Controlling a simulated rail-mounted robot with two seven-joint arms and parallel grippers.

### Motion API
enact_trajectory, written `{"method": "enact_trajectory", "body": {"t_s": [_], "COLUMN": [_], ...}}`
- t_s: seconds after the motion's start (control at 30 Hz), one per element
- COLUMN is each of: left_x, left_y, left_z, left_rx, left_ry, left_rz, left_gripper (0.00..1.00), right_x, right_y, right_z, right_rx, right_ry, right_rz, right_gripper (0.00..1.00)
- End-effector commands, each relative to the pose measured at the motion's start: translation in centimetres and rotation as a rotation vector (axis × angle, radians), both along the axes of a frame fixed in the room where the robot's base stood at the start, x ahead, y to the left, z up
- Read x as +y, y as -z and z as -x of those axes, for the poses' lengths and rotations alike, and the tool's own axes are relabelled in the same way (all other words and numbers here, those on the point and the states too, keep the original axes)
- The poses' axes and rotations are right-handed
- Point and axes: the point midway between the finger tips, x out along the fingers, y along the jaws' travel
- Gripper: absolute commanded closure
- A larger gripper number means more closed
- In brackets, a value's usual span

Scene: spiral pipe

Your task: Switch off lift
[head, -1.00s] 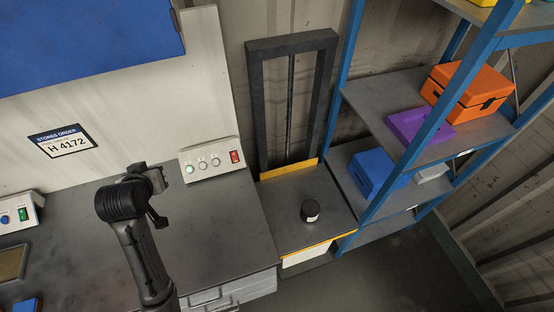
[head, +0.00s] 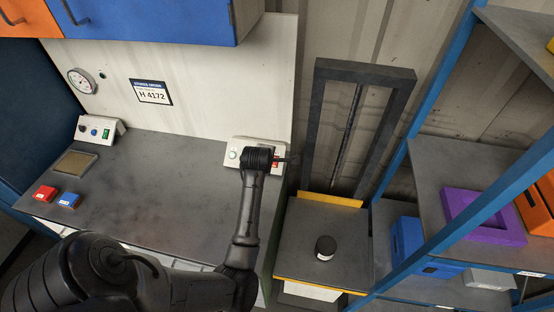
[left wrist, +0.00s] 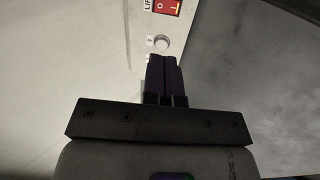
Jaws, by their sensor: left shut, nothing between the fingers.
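The control panel (head: 232,152) is a pale sloped box on the right end of the bench. My left gripper (head: 287,158) is in front of its right part and largely hides the red switch. In the left wrist view the red rocker switch (left wrist: 168,6) is at the top edge, beside a partly visible "LIF" label. A round pale button (left wrist: 161,42) lies between it and my shut, empty fingers (left wrist: 163,62). I cannot tell whether the fingertips touch the panel. The lift (head: 298,240) is a grey platform with yellow edges and a dark upright frame. My right gripper is not in view.
A dark jar (head: 326,248) stands on the lift platform. A blue shelf rack (head: 440,215) with boxes is on the right. Another small panel (head: 100,130), a red block (head: 45,193) and a blue block (head: 67,200) are on the left. The mid-bench is clear.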

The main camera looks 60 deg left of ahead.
Motion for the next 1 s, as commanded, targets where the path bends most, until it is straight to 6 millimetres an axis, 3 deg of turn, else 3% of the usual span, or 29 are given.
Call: {"method": "enact_trajectory", "body": {"t_s": [0.63, 1.0], "left_x": [0.2, 3.1], "left_y": [0.3, 4.9], "left_z": [-0.2, -3.1], "left_rx": [-0.027, -0.025], "left_ry": [-0.043, -0.041], "left_rz": [0.028, 0.027], "left_gripper": [1.00, 1.00], "right_x": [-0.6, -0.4], "right_y": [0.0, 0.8], "right_z": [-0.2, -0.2], "right_rx": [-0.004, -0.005], "right_ry": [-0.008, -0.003], "right_rz": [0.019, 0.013], "right_gripper": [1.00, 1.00]}}
